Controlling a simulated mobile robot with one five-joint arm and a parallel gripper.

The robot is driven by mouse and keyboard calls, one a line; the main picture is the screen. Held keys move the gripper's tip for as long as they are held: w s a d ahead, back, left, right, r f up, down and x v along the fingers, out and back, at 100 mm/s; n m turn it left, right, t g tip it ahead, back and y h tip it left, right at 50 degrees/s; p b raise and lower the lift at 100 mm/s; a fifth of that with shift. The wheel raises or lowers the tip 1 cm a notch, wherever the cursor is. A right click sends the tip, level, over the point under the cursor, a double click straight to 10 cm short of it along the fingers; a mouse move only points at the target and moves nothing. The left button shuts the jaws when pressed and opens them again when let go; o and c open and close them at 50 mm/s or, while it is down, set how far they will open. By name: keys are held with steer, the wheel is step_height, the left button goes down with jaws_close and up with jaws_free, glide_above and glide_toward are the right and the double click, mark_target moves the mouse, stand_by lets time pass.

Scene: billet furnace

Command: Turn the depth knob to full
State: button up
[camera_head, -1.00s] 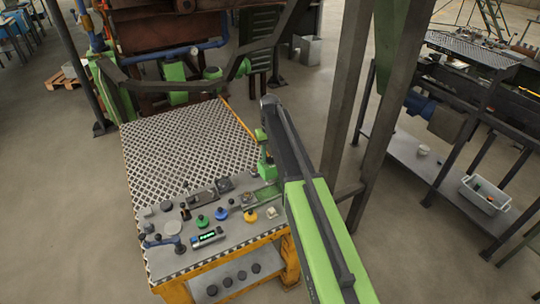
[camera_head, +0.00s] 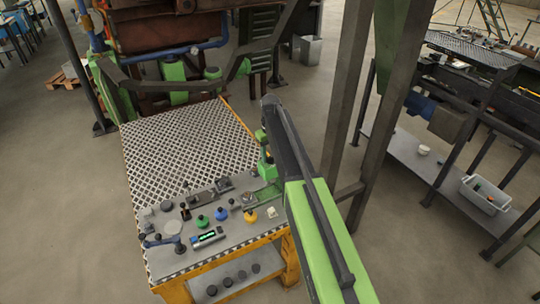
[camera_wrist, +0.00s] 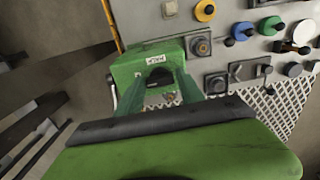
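A green housing with a white label (camera_wrist: 165,57) stands at the right end of the control panel (camera_head: 215,238); the label is upside down and hard to read. In the wrist view my gripper (camera_wrist: 160,76) points at this housing, its two green fingers apart. Something dark lies between the fingertips; I cannot tell whether it is a knob or a shadow, or whether they touch it. In the head view my arm hides part of the gripper. Which control is the depth knob cannot be told. Nearby are a yellow knob (camera_wrist: 205,10), a blue knob (camera_wrist: 243,31) and a grey square-based knob (camera_wrist: 200,46).
A green knob (camera_head: 202,221), a lit green display (camera_head: 208,237) and several dark knobs crowd the panel's left part. A checkered plate (camera_head: 180,145) covers the table behind it. A dark steel post (camera_head: 350,100) stands right of my arm. A crate (camera_head: 485,195) sits on the right-hand bench.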

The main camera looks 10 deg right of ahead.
mark_target(270, 157)
steer(key=shift+o, duration=1.2)
step_height(270, 157, up, 17)
steer(key=p, duration=1.7)
steer(key=shift+r, duration=0.2)
